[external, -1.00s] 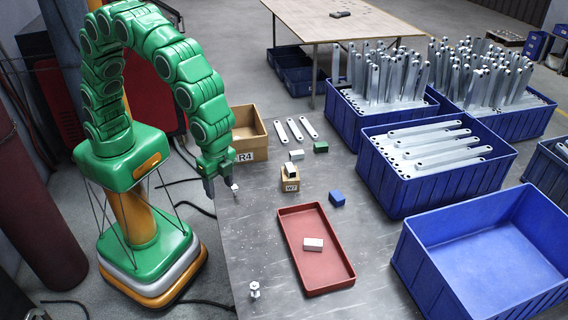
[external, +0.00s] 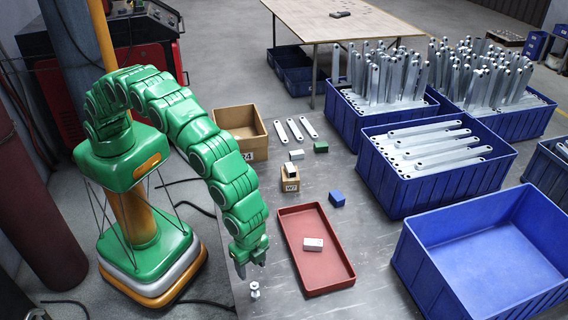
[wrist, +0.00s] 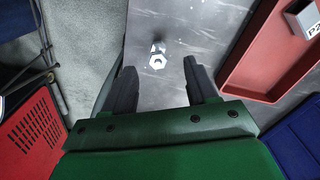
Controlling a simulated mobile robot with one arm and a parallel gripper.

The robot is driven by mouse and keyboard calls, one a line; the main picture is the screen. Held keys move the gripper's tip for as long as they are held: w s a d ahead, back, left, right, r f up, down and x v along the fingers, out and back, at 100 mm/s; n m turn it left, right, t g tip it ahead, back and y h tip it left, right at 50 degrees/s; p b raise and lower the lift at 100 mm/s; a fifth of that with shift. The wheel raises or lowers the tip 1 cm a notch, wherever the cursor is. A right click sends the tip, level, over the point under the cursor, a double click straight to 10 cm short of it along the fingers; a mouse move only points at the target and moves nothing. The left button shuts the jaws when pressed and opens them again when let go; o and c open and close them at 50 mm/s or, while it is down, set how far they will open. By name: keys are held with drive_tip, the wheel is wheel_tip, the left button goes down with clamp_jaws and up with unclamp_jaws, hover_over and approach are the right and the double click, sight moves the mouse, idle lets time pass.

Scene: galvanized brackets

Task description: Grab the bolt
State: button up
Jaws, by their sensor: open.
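The bolt (external: 255,290) is a small pale metal piece with a hex head, standing on the grey metal table near its front left edge. In the wrist view the bolt (wrist: 157,56) lies ahead of the fingertips, between their lines and apart from both. My gripper (external: 252,268) is just above and behind the bolt in the external view, pointing down. In the wrist view my gripper (wrist: 159,72) shows two dark fingers spread wide with nothing between them.
A red tray (external: 318,283) with a white block (external: 313,244) in it lies right of the bolt. A small cardboard box (external: 290,184), a blue block (external: 337,198) and flat brackets (external: 294,130) are farther back. Blue crates (external: 420,265) stand at right. The table's left edge is close.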

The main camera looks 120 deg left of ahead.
sight(253, 283)
drive_tip(key=shift+w+d+f, duration=0.25)
drive_tip(key=shift+f, duration=0.45)
drive_tip(key=shift+w+d+f, duration=0.2)
drive_tip(key=shift+w+f, duration=0.05)
drive_tip(key=shift+f, duration=0.45)
drive_tip(key=shift+s+f, duration=0.1)
drive_tip(key=shift+f, duration=3.5)
clamp_jaws()
drive_tip(key=shift+r, duration=0.1)
